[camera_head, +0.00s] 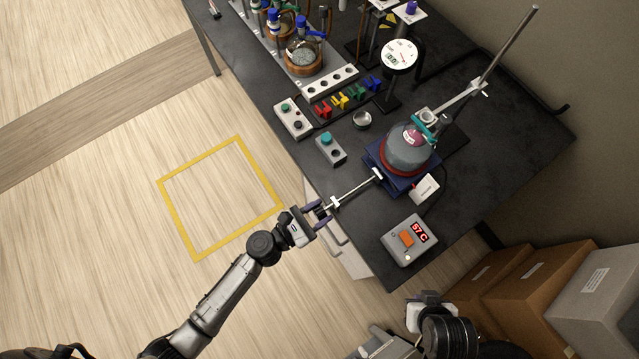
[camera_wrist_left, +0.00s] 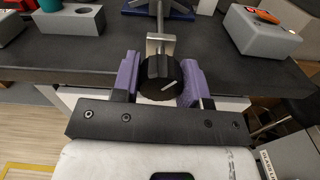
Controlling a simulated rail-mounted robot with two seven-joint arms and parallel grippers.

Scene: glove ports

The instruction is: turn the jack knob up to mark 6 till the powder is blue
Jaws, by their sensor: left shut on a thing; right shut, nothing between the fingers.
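The black jack knob (camera_wrist_left: 162,82) with a white pointer line sits between the purple fingers of my left gripper (camera_wrist_left: 160,88), which is shut on it. In the head view my left gripper (camera_head: 320,212) is at the outer end of the jack's rod (camera_head: 356,189), just off the table edge. The rod runs to the blue jack (camera_head: 376,160) under a round flask (camera_head: 406,152) in a red-rimmed heater. The flask looks grey with a pinkish patch on top; I cannot make out blue powder. No mark numbers are readable. My right gripper (camera_head: 430,303) is low right, shut and empty.
A grey controller (camera_head: 408,240) reading 57 C stands near the table's right corner. A teal-button box (camera_head: 331,148), a small metal bowl (camera_head: 362,120) and a dial gauge (camera_head: 399,57) stand around the flask. Cardboard boxes (camera_head: 541,285) are at lower right.

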